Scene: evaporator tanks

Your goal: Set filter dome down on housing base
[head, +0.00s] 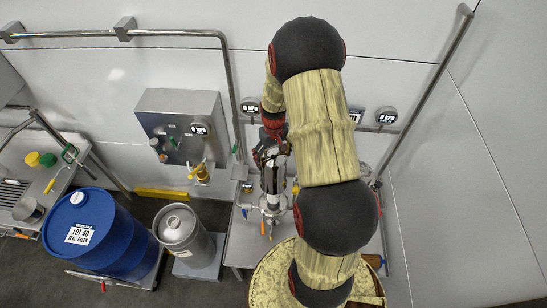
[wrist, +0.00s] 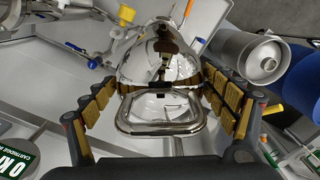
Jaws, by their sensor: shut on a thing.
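The filter dome (wrist: 160,62) is a shiny mirror-like metal piece with a looped metal handle facing the wrist camera. My gripper (wrist: 158,90) has its padded fingers on both sides of the dome's handle and is shut on the dome. In the head view my gripper (head: 270,150) is at the top of an upright shiny metal column (head: 272,182) over the bench. The housing base cannot be told apart clearly from the metal parts below the dome. Whether the dome touches anything below is hidden.
A steel box (head: 180,125) and pipes are on the wall behind. A blue-handled valve (wrist: 78,49) and a yellow fitting (wrist: 126,14) are close to the dome.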

